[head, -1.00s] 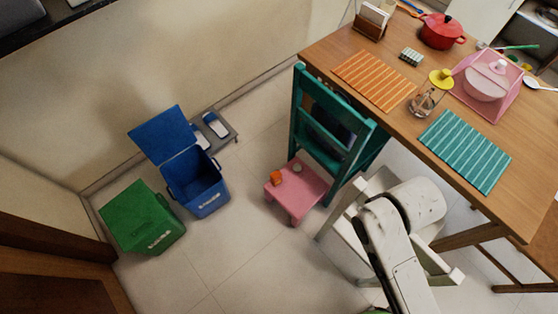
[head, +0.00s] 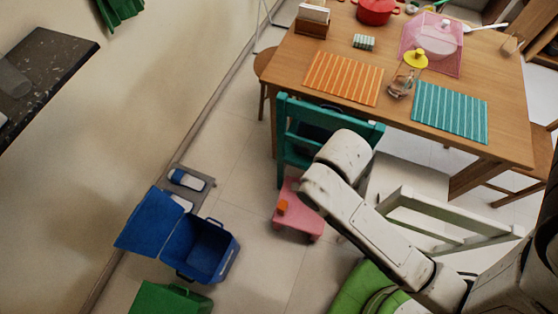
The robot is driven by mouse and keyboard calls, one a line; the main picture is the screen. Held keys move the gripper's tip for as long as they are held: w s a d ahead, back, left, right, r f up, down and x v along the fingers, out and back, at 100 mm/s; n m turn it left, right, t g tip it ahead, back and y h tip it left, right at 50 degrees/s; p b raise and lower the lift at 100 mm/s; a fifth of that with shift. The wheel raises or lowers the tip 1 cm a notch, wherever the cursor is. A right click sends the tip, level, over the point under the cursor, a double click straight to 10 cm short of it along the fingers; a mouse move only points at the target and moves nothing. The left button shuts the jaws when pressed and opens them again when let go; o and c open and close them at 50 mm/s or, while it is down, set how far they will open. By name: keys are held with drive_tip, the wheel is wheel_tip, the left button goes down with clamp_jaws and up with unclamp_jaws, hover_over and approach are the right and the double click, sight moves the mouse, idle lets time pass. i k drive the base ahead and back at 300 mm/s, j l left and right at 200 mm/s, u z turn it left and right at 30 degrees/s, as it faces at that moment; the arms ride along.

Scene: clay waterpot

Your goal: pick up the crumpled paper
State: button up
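I cannot make out any crumpled paper in the head view. My arm reaches in from the lower right across the view, in front of the pink stool (head: 305,222) and the teal chair (head: 291,150). The fingers of my gripper do not show, so I cannot see whether it holds anything.
A wooden table (head: 420,140) with placemats and dishes fills the upper right. A blue bin (head: 212,252) with its lid open and a green bin (head: 170,298) stand at lower left. A white chair (head: 425,205) and a green seat (head: 362,292) crowd my arm. Floor (head: 245,215) shows left of the stool.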

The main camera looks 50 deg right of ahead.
sight(295, 187)
drive_tip(key=i+j, duration=0.25)
drive_tip(key=i, duration=0.15)
drive_tip(key=i+j, duration=0.2)
drive_tip(key=i, duration=0.25)
